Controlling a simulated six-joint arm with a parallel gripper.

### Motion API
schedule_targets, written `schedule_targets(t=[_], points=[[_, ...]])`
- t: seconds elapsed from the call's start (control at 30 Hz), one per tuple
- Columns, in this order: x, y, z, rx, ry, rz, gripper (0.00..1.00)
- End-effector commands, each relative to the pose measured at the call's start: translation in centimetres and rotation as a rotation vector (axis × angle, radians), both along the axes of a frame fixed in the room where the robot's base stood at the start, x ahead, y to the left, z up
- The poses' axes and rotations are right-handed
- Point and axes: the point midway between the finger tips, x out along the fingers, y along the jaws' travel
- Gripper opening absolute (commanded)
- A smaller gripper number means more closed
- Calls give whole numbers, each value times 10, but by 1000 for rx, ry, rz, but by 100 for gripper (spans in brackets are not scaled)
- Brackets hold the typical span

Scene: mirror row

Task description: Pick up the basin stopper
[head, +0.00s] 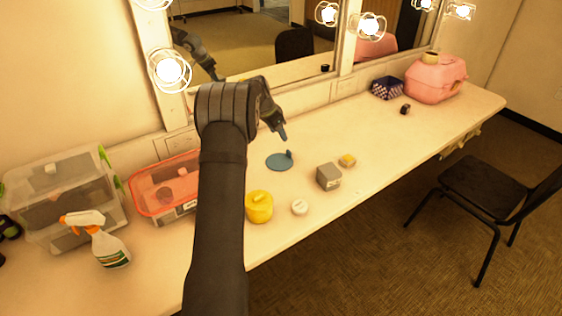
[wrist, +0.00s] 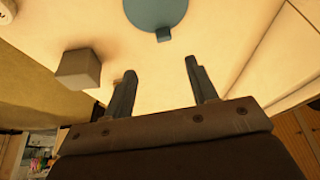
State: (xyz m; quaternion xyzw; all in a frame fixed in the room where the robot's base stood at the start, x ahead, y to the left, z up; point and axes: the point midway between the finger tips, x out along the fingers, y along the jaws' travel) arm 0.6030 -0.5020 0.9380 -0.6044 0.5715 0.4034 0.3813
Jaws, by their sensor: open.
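The basin stopper, a flat teal-blue disc (head: 279,162) with a small upright tab at its right edge, lies on the pale counter. It also shows at the top of the wrist view (wrist: 157,10), partly cut off by the frame edge, with its tab toward my fingers. My gripper (head: 284,137) is just above and behind the disc in the head view. In the wrist view my two fingers (wrist: 160,68) are spread apart with nothing between them, short of the disc.
A grey box (head: 328,177), yellow sponge-like block (head: 347,160), white round item (head: 299,207) and yellow tub (head: 259,207) stand nearby. Left are a red-rimmed bin (head: 165,187), spray bottle (head: 100,240) and clear bin (head: 65,195).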

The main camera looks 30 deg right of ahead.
Motion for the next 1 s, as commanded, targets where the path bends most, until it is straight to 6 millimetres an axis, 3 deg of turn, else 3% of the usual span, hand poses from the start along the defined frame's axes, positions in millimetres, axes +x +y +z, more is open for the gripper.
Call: schedule_targets(t=[0.3, 1.0], points=[[2, -26, -61, 1, 1, -1, 53], [9, -52, -121, 1, -1, 0, 53]])
